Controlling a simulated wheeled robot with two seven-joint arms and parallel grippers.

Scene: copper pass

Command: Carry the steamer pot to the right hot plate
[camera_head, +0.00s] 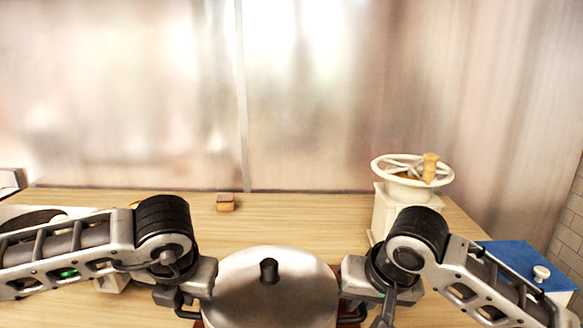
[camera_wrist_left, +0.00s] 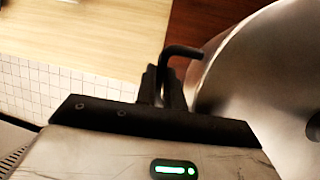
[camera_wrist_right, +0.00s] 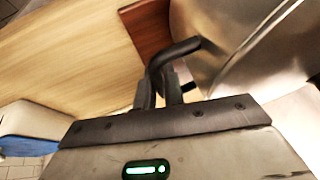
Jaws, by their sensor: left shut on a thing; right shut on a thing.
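The steamer pot (camera_head: 270,292) is a round steel pot with a lid and a black knob, at the bottom middle of the head view. My left gripper (camera_head: 188,306) is at its left side, shut on its black left handle; the left wrist view shows the fingers (camera_wrist_left: 162,88) around that handle (camera_wrist_left: 182,51). My right gripper (camera_head: 358,308) is at its right side, shut on the black right handle; the right wrist view shows the fingers (camera_wrist_right: 160,88) on that handle (camera_wrist_right: 172,55). The pot looks level. I cannot make out a hot plate.
A white grinder (camera_head: 388,212) with a hand wheel stands behind the pot to the right. A blue-topped box (camera_head: 515,262) with a white knob is at the far right. A small brown block (camera_head: 225,202) lies near the back edge. A reddish-brown board (camera_wrist_right: 147,27) shows by the pot. The wooden counter (camera_head: 300,215) is clear behind the pot.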

